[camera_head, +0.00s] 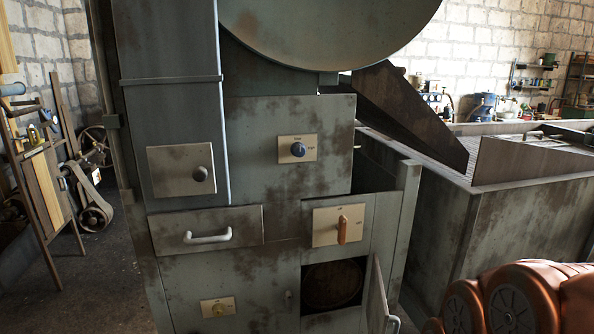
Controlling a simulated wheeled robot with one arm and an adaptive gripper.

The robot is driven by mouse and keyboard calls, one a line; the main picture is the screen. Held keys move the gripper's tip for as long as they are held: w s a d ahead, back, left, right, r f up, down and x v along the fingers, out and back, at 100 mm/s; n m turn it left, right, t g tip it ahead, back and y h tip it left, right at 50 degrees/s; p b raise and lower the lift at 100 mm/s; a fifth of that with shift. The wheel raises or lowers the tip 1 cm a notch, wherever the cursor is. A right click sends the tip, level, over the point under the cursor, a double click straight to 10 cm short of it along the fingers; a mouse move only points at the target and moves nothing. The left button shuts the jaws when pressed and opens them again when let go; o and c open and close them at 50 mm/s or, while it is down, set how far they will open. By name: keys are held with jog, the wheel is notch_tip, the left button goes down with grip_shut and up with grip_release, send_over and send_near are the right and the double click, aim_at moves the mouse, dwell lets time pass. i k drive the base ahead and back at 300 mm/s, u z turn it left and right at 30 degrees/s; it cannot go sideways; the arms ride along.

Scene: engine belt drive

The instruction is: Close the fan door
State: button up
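A small door, which I take to be the fan door (377,300), stands open low on the right of the grey, rust-stained machine. It is swung outward and seen almost edge-on, with a pale handle (393,324) near the bottom of the picture. To its left is a dark square opening (333,285) with a round, brownish shape inside, too dim to make out clearly. The door's lower part is cut off by the picture edge. My gripper is not in view; only a copper-coloured part, likely of my arm, shows at the lower right.
Above the opening is a panel with an orange-brown switch (342,229). A large metal bin (500,225) stands at the right. Floor (95,270) shows at the left.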

aim_at(377, 317)
jog(key=z, duration=1.55)
jog(key=k, duration=0.55)
jog(key=u, duration=1.95)
jog(key=i, duration=0.5)
jog(key=u, duration=0.1)
